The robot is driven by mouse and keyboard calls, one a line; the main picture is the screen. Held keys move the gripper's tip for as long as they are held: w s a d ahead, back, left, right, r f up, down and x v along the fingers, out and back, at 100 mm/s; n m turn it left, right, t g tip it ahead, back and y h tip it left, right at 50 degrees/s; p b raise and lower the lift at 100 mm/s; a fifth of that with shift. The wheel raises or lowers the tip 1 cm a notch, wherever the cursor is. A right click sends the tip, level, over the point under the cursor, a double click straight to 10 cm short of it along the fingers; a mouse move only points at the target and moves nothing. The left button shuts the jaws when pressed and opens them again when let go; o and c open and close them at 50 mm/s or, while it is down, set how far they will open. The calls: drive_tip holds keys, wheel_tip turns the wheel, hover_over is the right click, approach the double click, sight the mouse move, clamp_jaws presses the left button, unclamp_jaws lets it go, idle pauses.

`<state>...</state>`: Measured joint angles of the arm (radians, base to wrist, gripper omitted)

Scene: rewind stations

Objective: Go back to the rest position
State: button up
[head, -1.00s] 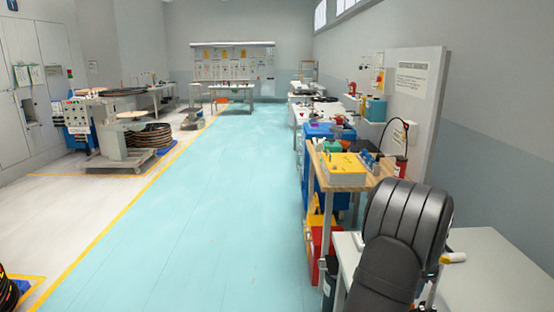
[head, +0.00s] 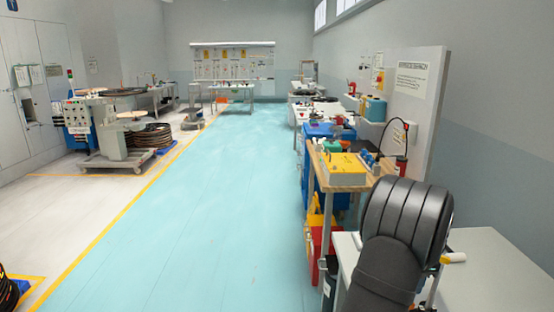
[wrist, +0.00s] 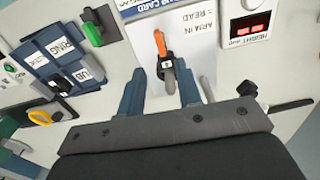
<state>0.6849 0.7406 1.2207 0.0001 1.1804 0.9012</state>
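My gripper (wrist: 160,95) shows in the wrist view with two blue-grey fingers apart. Nothing is clamped between them. An orange and black clip-like tool (wrist: 160,48) with a small label lies beyond and between the fingertips, over a white printed card (wrist: 195,45). I see no finger touching it, though how far it is from the fingertips is hard to tell. In the head view my gripper cannot be made out.
In the head view a large black ribbed form (head: 408,215) is over a white table (head: 485,270). The blue floor (head: 190,220) is clear.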

wheel_tip(320, 180, down, 9)
drive_tip(key=shift+r, duration=0.1)
drive_tip(key=shift+r+n, duration=0.15)
drive_tip(key=shift+n, duration=0.25)
drive_tip(key=n, duration=1)
drive_tip(key=shift+o, duration=0.5)
drive_tip(key=o, duration=0.5)
wheel_tip(320, 180, up, 17)
drive_tip(key=n, duration=0.9)
wheel_tip(320, 180, down, 17)
drive_tip(key=shift+r, duration=0.1)
